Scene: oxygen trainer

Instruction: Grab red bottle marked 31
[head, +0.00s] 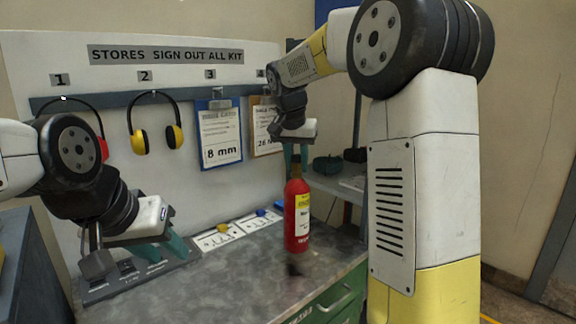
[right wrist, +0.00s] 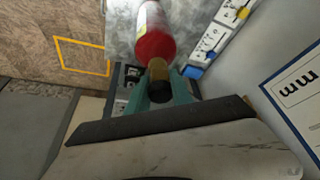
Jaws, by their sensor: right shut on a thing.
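A red bottle (head: 297,222) with a yellow and white label and a dark neck hangs upright above the grey bench top, its shadow beneath it. The number 31 cannot be read on it. My right gripper (head: 296,166) points down and is shut on its neck. In the right wrist view the red bottle (right wrist: 155,42) extends away from the teal fingers of my right gripper (right wrist: 160,88), which sit on either side of its brownish neck. My left gripper (head: 162,250) is low at the left of the bench, its teal fingers apart, with nothing visible between them.
A dark slotted rack (head: 125,275) lies by my left gripper. Marked white cards (head: 217,239) with small yellow and blue pieces lie along the bench's back. Earmuffs (head: 155,125) and clipboards (head: 220,135) hang on the board behind. The bench's middle (head: 225,285) is clear.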

